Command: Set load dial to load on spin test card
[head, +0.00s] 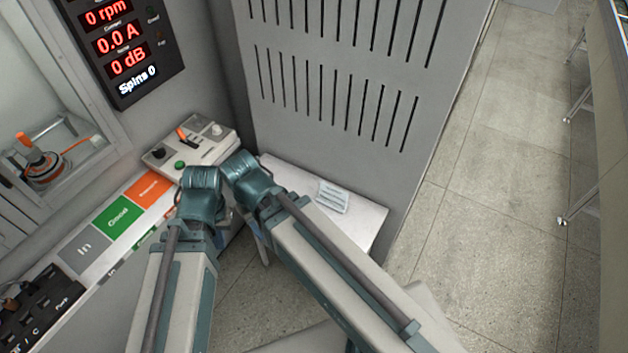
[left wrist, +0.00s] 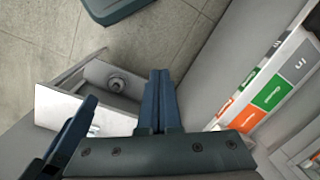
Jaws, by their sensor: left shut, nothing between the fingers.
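The grey control panel (head: 195,150) in the head view carries a black knob (head: 158,153), a green button (head: 180,165), an orange lever (head: 186,136) and a pale knob (head: 216,130). Which one is the load dial cannot be read. A small white printed card (head: 333,196) lies on the pale surface right of the panel; its text is too small to read. My left gripper (left wrist: 161,100) is shut and empty in the left wrist view, over the gap beside the bench. In the head view my wrists largely cover both grippers. My right gripper's jaws cannot be made out.
The display (head: 122,45) shows zeros and "Spins 0". A motor with an orange handle (head: 42,160) sits behind a frame at left. A slotted grey cabinet (head: 340,80) stands behind.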

